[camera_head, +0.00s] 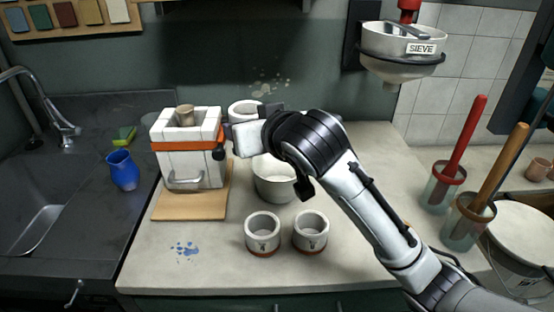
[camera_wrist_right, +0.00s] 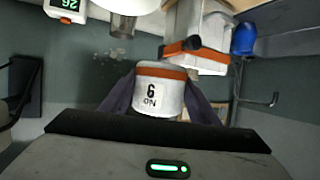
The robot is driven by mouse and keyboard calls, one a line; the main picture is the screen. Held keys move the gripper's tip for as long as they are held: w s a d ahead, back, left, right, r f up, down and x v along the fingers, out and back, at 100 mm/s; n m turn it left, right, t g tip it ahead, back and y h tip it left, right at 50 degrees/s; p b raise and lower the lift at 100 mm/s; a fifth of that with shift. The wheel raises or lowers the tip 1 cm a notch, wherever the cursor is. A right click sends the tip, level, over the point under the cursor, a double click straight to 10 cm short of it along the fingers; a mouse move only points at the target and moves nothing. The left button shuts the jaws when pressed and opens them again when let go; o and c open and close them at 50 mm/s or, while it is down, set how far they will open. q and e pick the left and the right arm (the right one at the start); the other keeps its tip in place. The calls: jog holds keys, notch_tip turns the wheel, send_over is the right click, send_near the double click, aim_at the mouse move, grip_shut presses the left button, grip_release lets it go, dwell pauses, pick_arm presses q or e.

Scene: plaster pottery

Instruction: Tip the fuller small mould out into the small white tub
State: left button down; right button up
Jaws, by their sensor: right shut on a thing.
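My right gripper (camera_head: 250,110) is shut on a small white mould (camera_head: 241,107) with an orange band, held up behind the white tub and beside the large mould. In the right wrist view the held mould (camera_wrist_right: 158,92) sits between the dark fingers, its label upside down in that view, as the scene is. It looks roughly upright; its contents are hidden. The white tub (camera_head: 272,187) stands on the counter, partly covered by my right arm. Two more small moulds, left (camera_head: 263,234) and right (camera_head: 310,234), stand upright at the front. My left gripper is out of view.
A large strapped mould (camera_head: 190,165) stands on a wooden board (camera_head: 190,212), with a blue jug (camera_head: 123,170) to its left. A sieve (camera_head: 402,45) hangs at the upper right. Tools in jars (camera_head: 468,222) stand at right. The front left counter is clear apart from blue splashes.

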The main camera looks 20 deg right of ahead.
jog(key=shift+n+y, duration=0.4)
jog(key=shift+n, duration=0.1)
jog(key=w+a, duration=0.5)
jog(key=shift+a+r, duration=0.25)
jog(key=shift+r, duration=0.1)
jog(key=shift+s+d+f+p, duration=0.1)
jog(key=shift+d+p, duration=0.05)
jog(key=shift+p, duration=0.15)
jog(key=d+f+m+t+y, duration=0.1)
jog(key=d+f+m+y, duration=0.2)
jog(key=d+f+m, duration=0.2)
jog(key=shift+m+t, duration=0.3)
jog(key=shift+d+f+m+t+y, duration=0.2)
jog(key=shift+f+m+t+y, duration=0.1)
jog(key=shift+f+m+y, duration=0.3)
